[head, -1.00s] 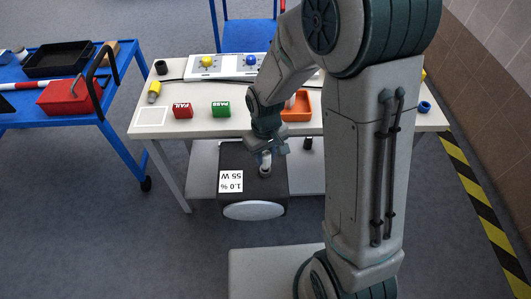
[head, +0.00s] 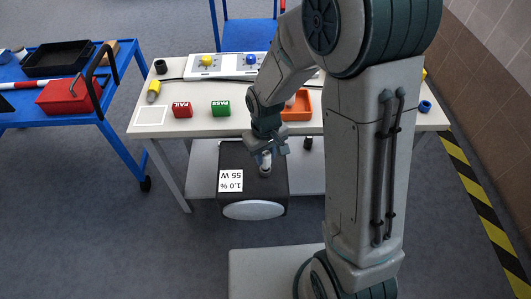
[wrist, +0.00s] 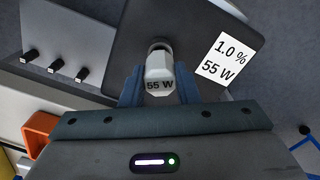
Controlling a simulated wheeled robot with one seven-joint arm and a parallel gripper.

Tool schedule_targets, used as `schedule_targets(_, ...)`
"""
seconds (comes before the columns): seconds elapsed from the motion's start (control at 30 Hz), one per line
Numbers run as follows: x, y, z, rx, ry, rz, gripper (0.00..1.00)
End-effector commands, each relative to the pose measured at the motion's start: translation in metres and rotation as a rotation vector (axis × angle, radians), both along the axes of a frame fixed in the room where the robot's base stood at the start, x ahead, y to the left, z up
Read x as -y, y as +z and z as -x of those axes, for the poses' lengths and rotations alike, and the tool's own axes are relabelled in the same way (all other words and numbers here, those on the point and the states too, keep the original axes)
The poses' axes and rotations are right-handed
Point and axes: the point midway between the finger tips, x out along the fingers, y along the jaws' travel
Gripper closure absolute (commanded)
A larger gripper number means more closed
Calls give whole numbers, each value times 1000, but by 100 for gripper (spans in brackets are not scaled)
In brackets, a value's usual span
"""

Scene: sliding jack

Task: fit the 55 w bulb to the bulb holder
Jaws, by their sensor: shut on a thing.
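My gripper (head: 267,150) is shut on the 55 W bulb (wrist: 159,70), a pale piece with "55 W" printed on its side, between the two blue-grey fingers in the wrist view. The bulb is over the bulb holder (wrist: 160,45), a dark round socket on top of a black lamp housing (head: 238,158). In the wrist view the bulb's far end meets or overlaps the holder; I cannot tell how deep it sits. In the head view the holder (head: 265,171) shows just below the gripper. The housing has a white label (head: 230,182) reading "1.0 % 55 W" and a pale lens in front.
The white bench (head: 205,131) behind carries a red FAIL block (head: 182,110), a green PASS block (head: 221,108), an orange tray (head: 298,114) and a button panel (head: 225,68). Several dark upright pieces (wrist: 55,67) stand beside the housing. A blue cart (head: 60,118) stands at left.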

Motion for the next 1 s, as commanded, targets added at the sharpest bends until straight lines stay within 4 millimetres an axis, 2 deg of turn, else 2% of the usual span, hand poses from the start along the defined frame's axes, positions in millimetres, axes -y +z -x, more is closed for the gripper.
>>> schedule_targets(0.73,0,-20,0,0,0,0,100)
schedule_targets(0.77,0,-19,0,0,0,0,66)
schedule_targets(0.83,0,-19,0,0,0,0,47)
schedule_targets(1.0,0,-19,0,0,0,0,46)
